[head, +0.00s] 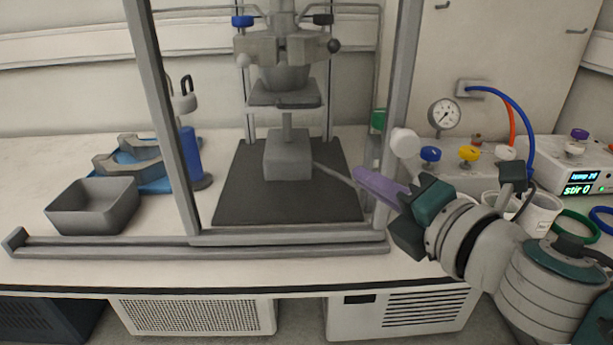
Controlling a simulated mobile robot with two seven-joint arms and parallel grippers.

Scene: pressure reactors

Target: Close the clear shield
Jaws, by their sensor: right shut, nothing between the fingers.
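The clear shield's grey frame has a left post (170,130), a right post (400,70) and a lower bar (290,238). It stands upright in front of the grey pressure reactor (287,155), spanning its width. The clear pane itself is hard to make out. The lower bar sits at the right end of a long grey track (90,247) that runs on to the left. My right gripper (360,175) has purple fingers, shut and empty, near the lower part of the right post. Whether they touch it cannot be told. My left gripper is not in view.
A grey tray (93,206) and a blue-and-grey holder (130,160) stand left of the shield, behind the track. A blue bottle (190,155) is near the left post. A gauge (444,113), valves and a stirrer (575,170) with blue hoses crowd the right side.

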